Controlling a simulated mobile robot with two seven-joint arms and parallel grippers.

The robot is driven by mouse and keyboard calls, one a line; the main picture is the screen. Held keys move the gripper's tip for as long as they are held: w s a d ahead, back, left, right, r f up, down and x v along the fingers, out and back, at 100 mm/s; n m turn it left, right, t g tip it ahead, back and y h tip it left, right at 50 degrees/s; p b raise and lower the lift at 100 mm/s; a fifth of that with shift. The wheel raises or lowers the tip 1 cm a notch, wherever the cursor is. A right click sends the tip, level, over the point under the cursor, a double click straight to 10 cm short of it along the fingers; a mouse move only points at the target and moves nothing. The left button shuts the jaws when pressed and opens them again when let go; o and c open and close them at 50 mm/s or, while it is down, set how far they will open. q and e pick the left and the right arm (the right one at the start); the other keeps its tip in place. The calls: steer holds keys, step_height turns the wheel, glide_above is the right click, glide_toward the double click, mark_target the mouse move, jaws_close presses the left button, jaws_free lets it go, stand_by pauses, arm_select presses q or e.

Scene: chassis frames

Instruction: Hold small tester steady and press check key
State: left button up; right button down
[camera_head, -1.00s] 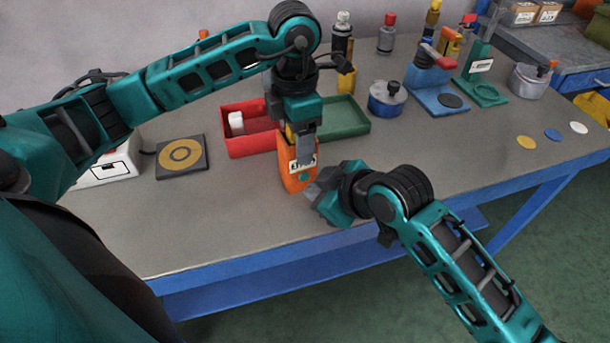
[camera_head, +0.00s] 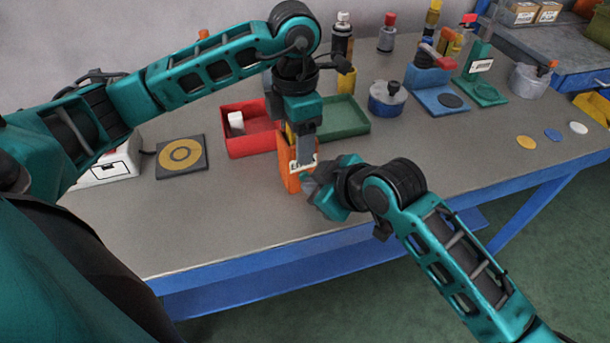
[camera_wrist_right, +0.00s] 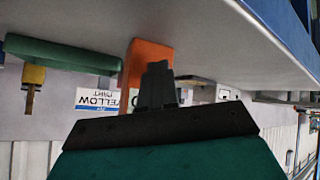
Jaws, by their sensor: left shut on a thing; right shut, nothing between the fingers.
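The small orange tester (camera_head: 288,178) stands upright on the table near its front edge. My left gripper (camera_head: 303,152) reaches down from above and is shut on the upper part of the tester. My right gripper (camera_head: 310,188) is shut and empty, with its fingertips at the tester's front right face. They cover the area where the check key sits, so the key is hidden. In the right wrist view, the closed fingers (camera_wrist_right: 158,82) overlap the orange tester (camera_wrist_right: 147,55). I cannot tell whether they touch it.
A red tray (camera_head: 240,146) with a white item and a green tray (camera_head: 345,118) lie just behind the tester. A dark pad with a yellow ring (camera_head: 181,157) is at left. A blue pot (camera_head: 387,100) and a blue stand (camera_head: 436,97) are at right.

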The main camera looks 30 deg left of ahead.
steer(key=shift+w+a, duration=0.15)
steer(key=shift+a, duration=0.1)
stand_by(0.4)
steer(key=shift+d, duration=0.1)
steer(key=shift+s+d, duration=0.5)
steer(key=shift+d, duration=0.2)
steer(key=shift+d, duration=0.1)
steer(key=shift+s+d, duration=0.75)
steer(key=shift+d, duration=0.25)
steer(key=shift+s+d, duration=0.7)
steer(key=shift+d, duration=0.25)
arm_select(q)
steer(key=o, duration=1.3)
steer(key=shift+r, duration=0.1)
